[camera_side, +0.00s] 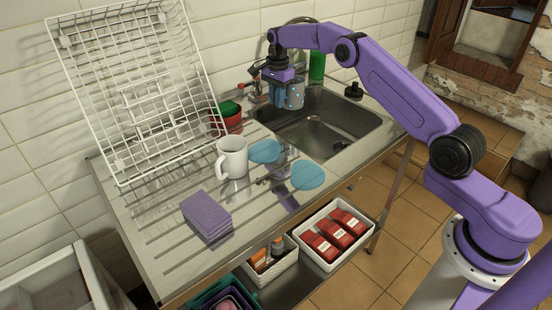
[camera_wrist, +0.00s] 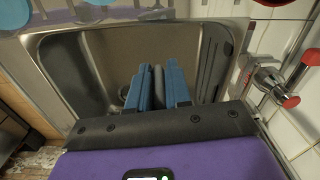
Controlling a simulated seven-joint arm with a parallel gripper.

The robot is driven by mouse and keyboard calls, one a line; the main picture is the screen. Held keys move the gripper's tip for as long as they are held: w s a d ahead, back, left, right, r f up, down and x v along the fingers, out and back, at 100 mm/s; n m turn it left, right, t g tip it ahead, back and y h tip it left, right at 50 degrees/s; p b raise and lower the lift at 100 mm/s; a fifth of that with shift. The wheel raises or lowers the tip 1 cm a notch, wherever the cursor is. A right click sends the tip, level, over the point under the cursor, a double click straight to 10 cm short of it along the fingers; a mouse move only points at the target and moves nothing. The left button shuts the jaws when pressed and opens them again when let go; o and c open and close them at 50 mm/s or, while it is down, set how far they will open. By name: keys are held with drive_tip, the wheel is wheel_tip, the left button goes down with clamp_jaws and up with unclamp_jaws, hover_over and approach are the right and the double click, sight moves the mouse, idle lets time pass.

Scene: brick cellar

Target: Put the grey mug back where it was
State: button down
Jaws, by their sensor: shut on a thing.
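A pale grey, nearly white mug (camera_side: 234,157) stands upright on the ribbed metal drainboard (camera_side: 165,215), its handle toward the left. My gripper (camera_side: 287,102) is over the sink (camera_side: 335,125), behind and to the right of the mug and well apart from it. In the wrist view, the blue fingers (camera_wrist: 158,75) are closed on a narrow grey thing (camera_wrist: 158,88). Most of that thing is hidden, and I cannot tell what it is. Two flat blue discs (camera_side: 264,151) (camera_side: 307,176) lie right of the mug, apart from each other.
A white wire rack (camera_side: 140,95) leans on the tiled wall. Red and green bowls (camera_side: 229,112) sit behind the mug. Purple sponges (camera_side: 206,216) lie in front. A red-handled tap (camera_wrist: 268,80) is close to my gripper. Bins with red packets (camera_side: 335,232) are below.

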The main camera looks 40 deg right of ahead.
drive_tip(key=s+a+r, duration=0.4)
drive_tip(key=s+a, duration=0.3)
drive_tip(key=a, duration=0.2)
drive_tip(key=s+a+r, duration=0.4)
drive_tip(key=s+a, duration=0.2)
drive_tip(key=a, duration=0.3)
drive_tip(key=s+a, duration=0.3)
drive_tip(key=s, duration=0.8)
drive_tip(key=s+a, duration=0.2)
drive_tip(key=s, duration=0.9)
drive_tip(key=shift+m, duration=0.3)
drive_tip(key=w+a+f, duration=0.2)
drive_tip(key=w+f, duration=0.1)
drive_tip(key=w, duration=0.1)
drive_tip(key=w+a+f, duration=0.2)
drive_tip(key=w+f, duration=0.1)
drive_tip(key=w, duration=0.1)
drive_tip(key=w+a+f, duration=0.2)
drive_tip(key=w+f, duration=0.1)
drive_tip(key=w, duration=0.1)
drive_tip(key=shift+a, duration=0.25)
drive_tip(key=shift+w+a+f, duration=0.15)
drive_tip(key=shift+w+f, duration=0.05)
drive_tip(key=shift+f, duration=1.7)
drive_tip(key=shift+f, duration=0.15)
